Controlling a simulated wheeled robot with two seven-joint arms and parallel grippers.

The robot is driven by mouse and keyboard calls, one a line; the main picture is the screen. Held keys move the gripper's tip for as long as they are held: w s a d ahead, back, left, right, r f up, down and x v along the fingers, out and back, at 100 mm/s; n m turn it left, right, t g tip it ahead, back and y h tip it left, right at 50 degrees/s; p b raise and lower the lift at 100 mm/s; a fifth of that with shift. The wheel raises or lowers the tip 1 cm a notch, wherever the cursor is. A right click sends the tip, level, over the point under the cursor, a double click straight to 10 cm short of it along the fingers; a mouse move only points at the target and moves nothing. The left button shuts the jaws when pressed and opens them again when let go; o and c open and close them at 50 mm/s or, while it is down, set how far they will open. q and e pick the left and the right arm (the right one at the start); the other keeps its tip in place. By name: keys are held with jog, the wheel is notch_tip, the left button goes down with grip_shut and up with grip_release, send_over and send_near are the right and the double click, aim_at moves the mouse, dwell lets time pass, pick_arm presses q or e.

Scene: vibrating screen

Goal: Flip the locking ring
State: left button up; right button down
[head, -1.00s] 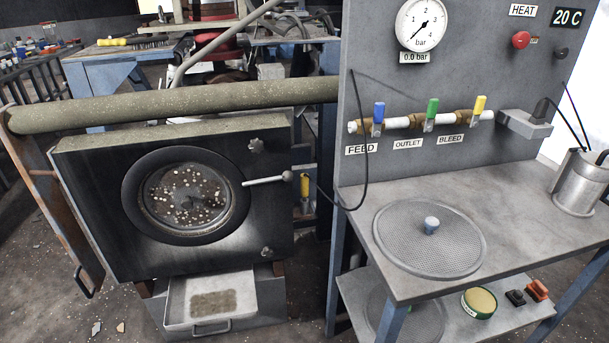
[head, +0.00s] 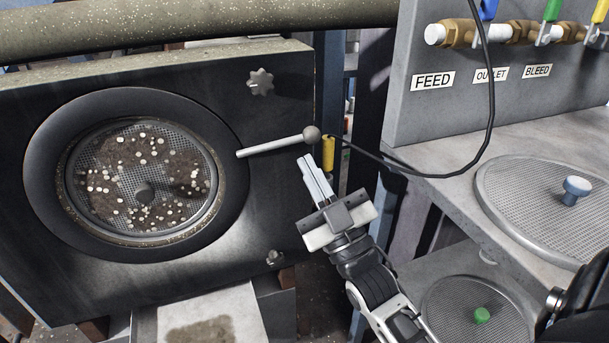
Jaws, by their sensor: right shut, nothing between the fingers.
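The locking ring (head: 42,150) is a wide black ring on the dark machine front at the left of the head view. It surrounds a round mesh screen (head: 165,215) with dark material and pale pellets on it. A metal lever (head: 272,147) with a ball knob (head: 312,133) sticks out to the right from the ring's right side. My right gripper (head: 308,162) is shut and empty, its fingertips pointing up just below the knob. Whether the fingertips touch the knob I cannot tell. My left gripper is not in view.
Star-shaped clamp knobs (head: 261,82) sit on the machine front. A yellow handle (head: 328,155) is right of my fingertips. A black cable (head: 440,176) hangs before the panel with valves. A bench with a mesh disc (head: 540,200) stands right. A tray (head: 210,318) lies below.

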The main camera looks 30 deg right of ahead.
aim_at(293, 143)
jog(key=w, duration=0.2)
jog(key=w+r, duration=0.1)
jog(key=w, duration=0.1)
jog(key=w+r, duration=0.1)
jog(key=w, duration=0.1)
jog(key=shift+w+d+b, duration=0.3)
jog(key=shift+d+b, duration=0.05)
jog(key=shift+d, duration=0.05)
jog(key=shift+w+d+f, duration=0.25)
jog(key=shift+f, duration=0.3)
